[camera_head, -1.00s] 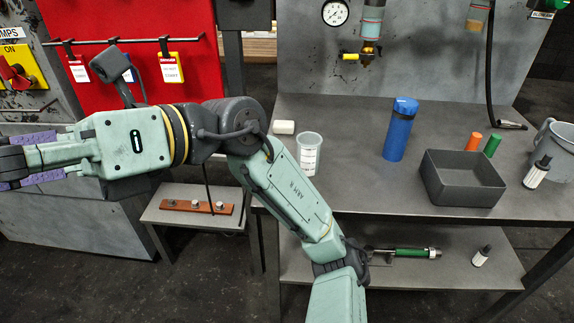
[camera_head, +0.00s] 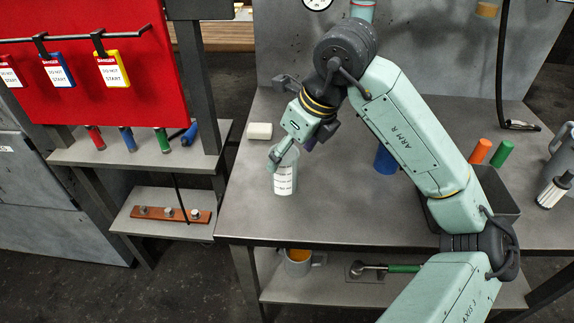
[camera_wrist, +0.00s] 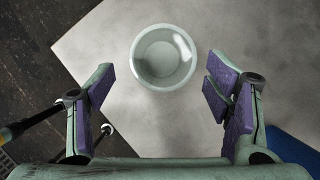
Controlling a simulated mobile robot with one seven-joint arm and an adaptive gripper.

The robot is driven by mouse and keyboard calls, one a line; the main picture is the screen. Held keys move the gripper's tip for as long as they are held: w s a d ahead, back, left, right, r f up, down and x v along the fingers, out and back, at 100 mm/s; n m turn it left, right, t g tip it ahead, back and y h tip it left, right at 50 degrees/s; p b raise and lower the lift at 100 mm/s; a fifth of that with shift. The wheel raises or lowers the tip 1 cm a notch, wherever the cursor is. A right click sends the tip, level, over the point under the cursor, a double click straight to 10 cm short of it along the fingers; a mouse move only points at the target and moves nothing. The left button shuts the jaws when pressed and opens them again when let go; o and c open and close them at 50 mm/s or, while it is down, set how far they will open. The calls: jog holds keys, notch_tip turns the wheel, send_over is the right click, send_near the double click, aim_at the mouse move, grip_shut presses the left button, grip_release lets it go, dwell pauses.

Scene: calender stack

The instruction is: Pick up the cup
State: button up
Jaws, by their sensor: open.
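A translucent cup (camera_head: 285,176) with a white marked label stands upright on the grey workbench (camera_head: 335,205), near its left side. In the wrist view the cup (camera_wrist: 163,57) is seen from above, its round mouth open toward the camera. My gripper (camera_head: 284,150) is above the cup and covers part of its rim in the head view. In the wrist view my gripper (camera_wrist: 163,100) has its purple-padded fingers spread wide. The cup lies between and slightly beyond the fingers and looks apart from both. The exact height between fingertips and cup is hard to tell.
A white block (camera_head: 259,131) lies behind the cup to the left. My arm partly hides a blue bottle (camera_head: 386,160) and a dark bin (camera_head: 497,192) on the right. A mug (camera_head: 298,262) sits on the lower shelf. The bench front is clear.

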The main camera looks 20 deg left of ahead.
aim_at(285, 160)
jog(key=x, duration=0.3)
jog(key=shift+s+a+f, duration=0.1)
jog(key=shift+s, duration=0.05)
jog(key=shift+w+p+x, duration=0.2)
jog(key=shift+p+x, duration=0.35)
jog(key=shift+x, duration=0.8)
jog(key=shift+w+p+x, duration=0.15)
jog(key=shift+p+x, duration=0.35)
jog(key=shift+x, duration=0.9)
jog(key=shift+a, duration=0.2)
jog(key=shift+c, duration=0.2)
jog(key=c, duration=1.2)
jog(key=shift+r, duration=0.25)
